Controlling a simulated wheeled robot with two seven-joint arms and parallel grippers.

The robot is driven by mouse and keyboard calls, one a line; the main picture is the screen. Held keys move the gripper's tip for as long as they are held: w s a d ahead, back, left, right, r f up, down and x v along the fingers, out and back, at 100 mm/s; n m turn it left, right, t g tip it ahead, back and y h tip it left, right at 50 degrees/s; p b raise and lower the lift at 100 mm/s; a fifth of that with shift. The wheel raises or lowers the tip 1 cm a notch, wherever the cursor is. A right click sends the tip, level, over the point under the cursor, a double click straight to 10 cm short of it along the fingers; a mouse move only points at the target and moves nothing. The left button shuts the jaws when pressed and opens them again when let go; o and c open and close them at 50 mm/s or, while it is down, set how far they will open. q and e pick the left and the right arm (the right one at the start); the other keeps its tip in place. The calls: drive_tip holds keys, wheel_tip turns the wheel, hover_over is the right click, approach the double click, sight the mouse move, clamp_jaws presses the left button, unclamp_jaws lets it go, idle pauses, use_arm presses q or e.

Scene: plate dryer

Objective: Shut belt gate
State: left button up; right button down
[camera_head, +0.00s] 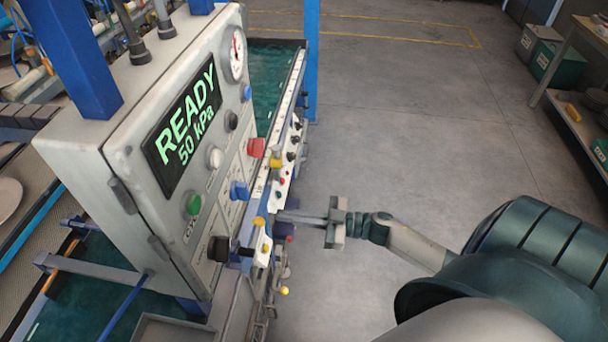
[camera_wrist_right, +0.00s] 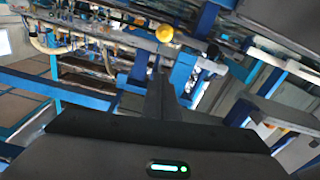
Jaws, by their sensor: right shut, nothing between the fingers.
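My right gripper (camera_head: 284,216) reaches in from the right. Its fingers are shut and empty, with their tips close to the side of the control cabinet, by the levers and knobs there. I cannot tell whether they touch anything. In the right wrist view the shut fingers (camera_wrist_right: 164,92) point at blue framework, with a yellow ball knob (camera_wrist_right: 164,33) beyond them. A small yellow ball (camera_head: 284,291) also shows low on the machine's side in the head view. I cannot make out for certain which part is the belt gate or how it stands. My left gripper is out of view.
The grey control cabinet (camera_head: 125,150) has a display reading READY 50 kPa (camera_head: 183,117), a gauge (camera_head: 236,54) and coloured buttons. A blue post (camera_head: 312,50) stands behind it. Open grey floor (camera_head: 400,120) lies right of the machine. A shelf (camera_head: 570,120) stands at far right.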

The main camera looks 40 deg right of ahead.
drive_tip(key=w+a+f+b, duration=0.3)
drive_tip(key=w+b, duration=0.1)
drive_tip(key=shift+f, duration=0.35)
drive_tip(key=shift+w+f, duration=0.1)
drive_tip(key=shift+f, duration=0.05)
idle(0.5)
